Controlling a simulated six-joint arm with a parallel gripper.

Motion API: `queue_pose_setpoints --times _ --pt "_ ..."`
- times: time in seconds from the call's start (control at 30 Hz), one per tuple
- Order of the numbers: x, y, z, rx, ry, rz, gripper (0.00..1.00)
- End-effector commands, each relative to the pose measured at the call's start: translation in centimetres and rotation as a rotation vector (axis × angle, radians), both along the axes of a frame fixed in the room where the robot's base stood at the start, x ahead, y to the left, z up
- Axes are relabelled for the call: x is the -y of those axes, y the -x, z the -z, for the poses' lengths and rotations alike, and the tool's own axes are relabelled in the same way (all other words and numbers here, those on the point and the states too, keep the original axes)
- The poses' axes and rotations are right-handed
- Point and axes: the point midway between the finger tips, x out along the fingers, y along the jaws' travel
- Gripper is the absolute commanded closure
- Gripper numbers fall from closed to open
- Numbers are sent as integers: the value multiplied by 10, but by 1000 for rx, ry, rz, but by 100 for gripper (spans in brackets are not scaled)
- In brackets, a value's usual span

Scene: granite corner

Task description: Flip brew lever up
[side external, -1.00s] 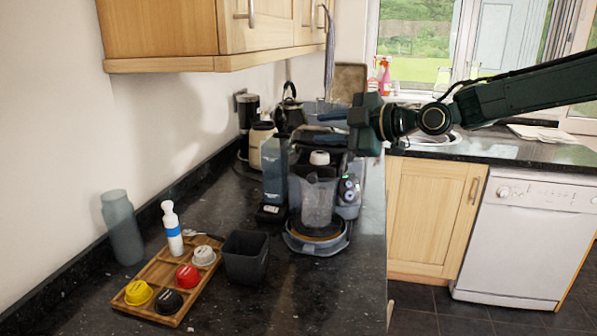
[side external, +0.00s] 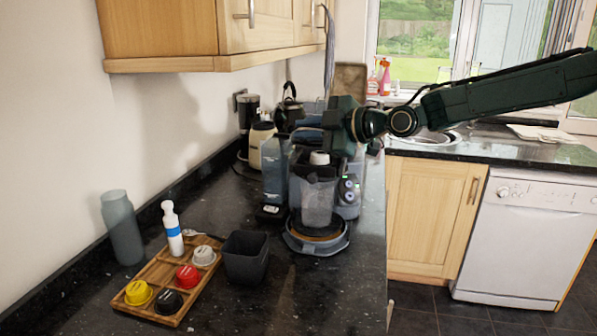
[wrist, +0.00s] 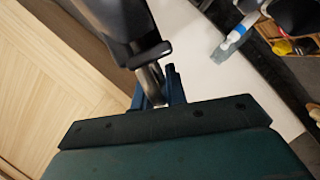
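The coffee machine (side external: 347,197) stands on the dark counter, with a clear grey container at its front and a white cap on top. My gripper (side external: 325,117) is over the machine's upper right, and hides part of its top in the side view. In the wrist view, a shiny metal stem with a black end (wrist: 152,82) is close in front of the narrow blue fingertips of my gripper (wrist: 160,90). It looks like the brew lever, but I cannot tell whether the fingers touch it. The finger gap is not clear.
A wooden tray (side external: 150,281) holds several coloured capsules and a white-blue bottle. A dark square cup (side external: 246,257) stands beside it, a grey bottle (side external: 122,228) at the wall. A kettle is behind the machine; wall cupboards (side external: 220,63) hang above left.

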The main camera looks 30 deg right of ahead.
Motion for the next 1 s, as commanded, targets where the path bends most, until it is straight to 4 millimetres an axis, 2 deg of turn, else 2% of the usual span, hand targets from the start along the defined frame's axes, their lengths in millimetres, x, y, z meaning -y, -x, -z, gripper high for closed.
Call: queue_pose_setpoints --times 0.37,1.0 --pt "1 -1 -2 -17 -15 -2 100" --pt "23 -24 -40 -235 -227 -6 100"
